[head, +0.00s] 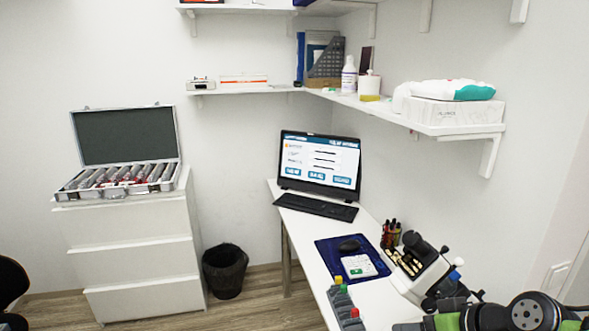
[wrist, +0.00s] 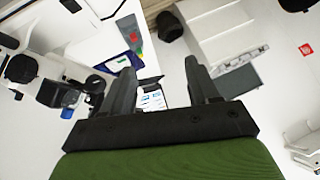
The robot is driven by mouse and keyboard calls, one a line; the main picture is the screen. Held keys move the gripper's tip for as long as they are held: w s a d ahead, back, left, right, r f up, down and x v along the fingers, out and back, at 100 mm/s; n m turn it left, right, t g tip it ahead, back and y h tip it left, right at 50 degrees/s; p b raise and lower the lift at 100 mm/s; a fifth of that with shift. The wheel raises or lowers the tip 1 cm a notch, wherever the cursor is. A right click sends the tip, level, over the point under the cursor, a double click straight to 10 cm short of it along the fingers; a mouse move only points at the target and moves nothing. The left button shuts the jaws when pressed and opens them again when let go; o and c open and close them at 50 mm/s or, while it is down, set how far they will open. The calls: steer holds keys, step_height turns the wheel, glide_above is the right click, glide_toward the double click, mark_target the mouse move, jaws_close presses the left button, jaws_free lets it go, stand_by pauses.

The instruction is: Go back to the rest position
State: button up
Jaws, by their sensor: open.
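My gripper (wrist: 158,68) shows in the wrist view with its two dark fingers spread apart. It is open and nothing is between the fingertips. Past the gap, the lit monitor screen (wrist: 152,98) shows farther off. In the head view, green and black parts of my arm are at the lower right corner, beside the desk. I cannot make out the fingers there.
The white desk (head: 318,262) holds a monitor (head: 320,160), keyboard (head: 316,207), blue tray (head: 330,257) and microscope-like device (head: 428,268). A wall shelf (head: 440,128) hangs above. A drawer unit (head: 130,250) bears an open case (head: 125,135). A black bin (head: 225,270) stands beside it.

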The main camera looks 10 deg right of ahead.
steer(key=s+a+r+n+g+h+p, duration=0.1)
steer(key=s+a+r+g+h+p, duration=0.2)
steer(key=a, duration=1)
steer(key=s+a+r+p, duration=0.1)
steer(key=s+a+r, duration=0.1)
steer(key=s, duration=0.7)
steer(key=shift+s+a+r+m+p, duration=0.25)
steer(key=shift+r+m+p, duration=0.1)
steer(key=shift+r, duration=0.15)
